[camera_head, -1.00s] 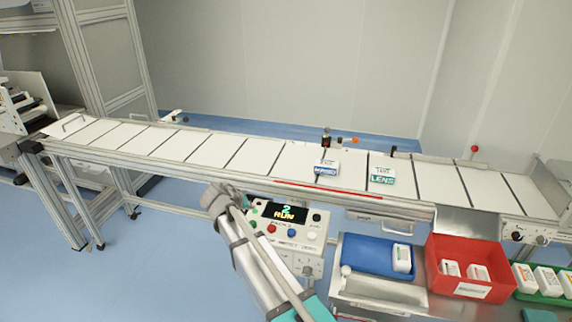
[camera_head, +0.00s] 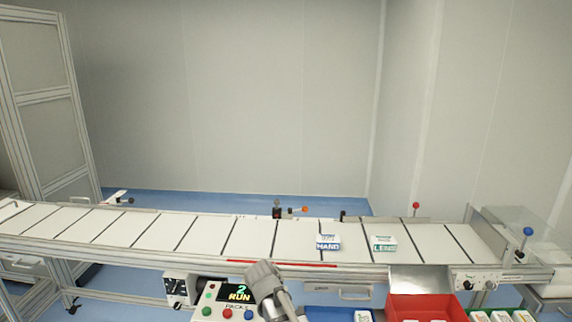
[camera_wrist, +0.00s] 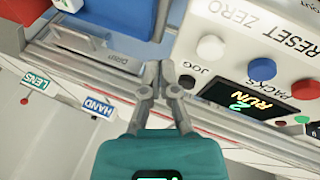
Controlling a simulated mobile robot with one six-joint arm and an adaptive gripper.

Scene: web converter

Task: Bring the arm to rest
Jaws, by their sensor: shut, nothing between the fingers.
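My gripper (camera_wrist: 158,88) shows in the wrist view with its fingers shut and empty, above the conveyor's front edge and beside the control box (camera_wrist: 255,50). Part of my arm (camera_head: 268,284) shows at the lower middle of the head view, in front of the control box (camera_head: 222,311). The box's display (camera_head: 239,293) reads "2 RUN". My fingertips look apart from its buttons, though the exact gap is hard to tell.
The conveyor (camera_head: 200,232) crosses the head view, carrying a HAND pack (camera_head: 328,243) and a LENS pack (camera_head: 384,243). A red bin (camera_head: 428,302) and a blue tray (camera_head: 325,313) stand at the front right. A pale wall closes the back.

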